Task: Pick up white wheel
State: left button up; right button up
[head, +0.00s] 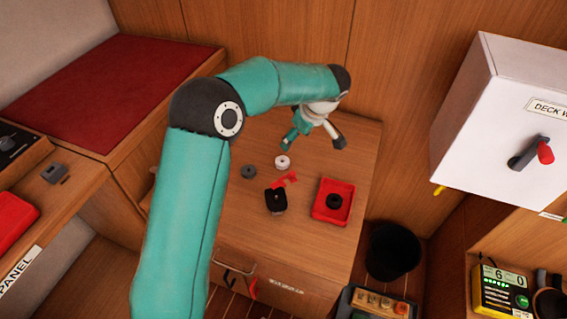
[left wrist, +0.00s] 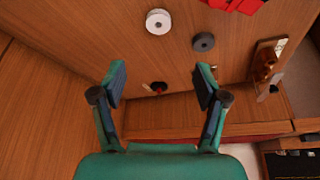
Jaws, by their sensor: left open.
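The white wheel (head: 282,162) is a small round disc with a hole in the middle. It lies on the wooden cabinet top, and the left wrist view shows it whole (left wrist: 158,21) near the top edge. My left gripper (head: 315,141) is open and empty above the cabinet top, behind and to the right of the wheel in the head view. In the left wrist view its fingers (left wrist: 160,80) are spread wide, with the wheel beyond the tips and apart from them. My right gripper is not in view.
A grey wheel (head: 249,171) lies left of the white one. Red pieces (head: 288,179) and a black holder (head: 276,202) lie in front. A red tray (head: 317,211) holds a black wheel (head: 334,201). The wooden wall (head: 400,80) stands close behind the cabinet.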

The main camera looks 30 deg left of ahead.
pick_arm(q)
send_over(285, 162)
jog(key=d, duration=0.1)
jog(key=f, duration=0.5)
jog(key=s+f, duration=0.1)
jog(key=f, duration=0.2)
jog(key=shift+d+f+p, duration=0.1)
jog(key=shift+d+p, duration=0.1)
jog(key=shift+p, duration=0.1)
jog(key=shift+w+d+p+x, duration=0.2)
jog(key=shift+p+x, duration=0.1)
jog(key=shift+x, duration=1.05)
jog(key=shift+w+d+p+x, duration=0.15)
jog(key=shift+p+x, duration=0.15)
jog(key=shift+x, duration=1.1)
jog(key=shift+s+f, duration=0.15)
jog(key=c, duration=1.1)
jog(key=shift+c, duration=0.2)
